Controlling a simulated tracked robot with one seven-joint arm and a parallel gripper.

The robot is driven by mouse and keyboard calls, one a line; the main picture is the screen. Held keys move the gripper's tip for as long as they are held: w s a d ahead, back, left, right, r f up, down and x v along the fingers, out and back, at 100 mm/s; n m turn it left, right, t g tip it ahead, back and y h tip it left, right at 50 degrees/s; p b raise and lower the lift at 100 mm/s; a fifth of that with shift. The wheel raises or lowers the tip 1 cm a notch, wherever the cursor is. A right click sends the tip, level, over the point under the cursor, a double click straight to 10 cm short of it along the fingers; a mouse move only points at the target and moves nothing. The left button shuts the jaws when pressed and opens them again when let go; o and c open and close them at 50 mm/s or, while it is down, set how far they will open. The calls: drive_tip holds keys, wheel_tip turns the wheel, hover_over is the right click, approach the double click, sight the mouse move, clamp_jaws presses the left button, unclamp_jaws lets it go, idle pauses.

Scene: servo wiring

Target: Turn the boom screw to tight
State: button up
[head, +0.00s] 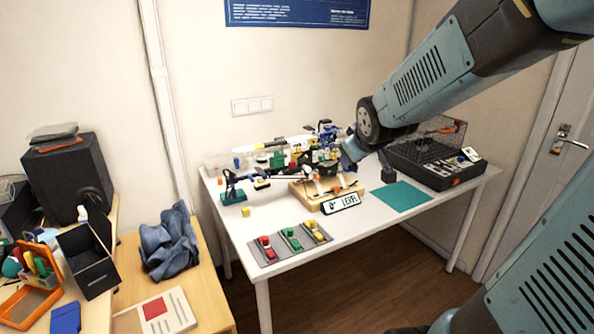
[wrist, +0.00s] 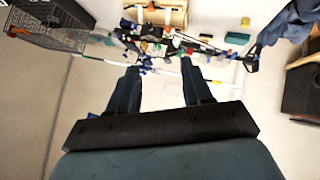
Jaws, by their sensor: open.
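A thin dark boom (head: 290,174) runs across the work table, among small coloured parts, from a teal base (head: 233,197) toward a wooden stand (head: 304,194). The boom screw is too small to make out. In the wrist view my gripper (wrist: 160,69) is open, with two dark blue fingers apart and nothing held between them. The boom parts (wrist: 180,40) show beyond the fingertips in that view. In the head view my wrist reaches over the back of the table, behind the wooden stand, and the fingertips are hard to separate from the clutter.
A sign reading LEVEL (head: 341,203) stands at the wooden stand's front. Red, green and yellow blocks sit on grey plates (head: 272,249) at the front. A teal mat (head: 401,199) and a black wire cage (head: 432,145) are at right.

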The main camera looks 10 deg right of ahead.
drive_tip(key=w+d+f+n+t+y, duration=0.1)
drive_tip(key=w+f+n+t+y, duration=0.3)
drive_tip(key=w+f, duration=0.6)
drive_tip(key=n+t+y, duration=0.2)
drive_tip(key=n+t, duration=0.2)
drive_tip(key=n, duration=0.2)
approach(309, 170)
drive_tip(key=x, duration=0.8)
drive_tip(key=shift+w+f, duration=0.1)
drive_tip(key=shift+w, duration=0.1)
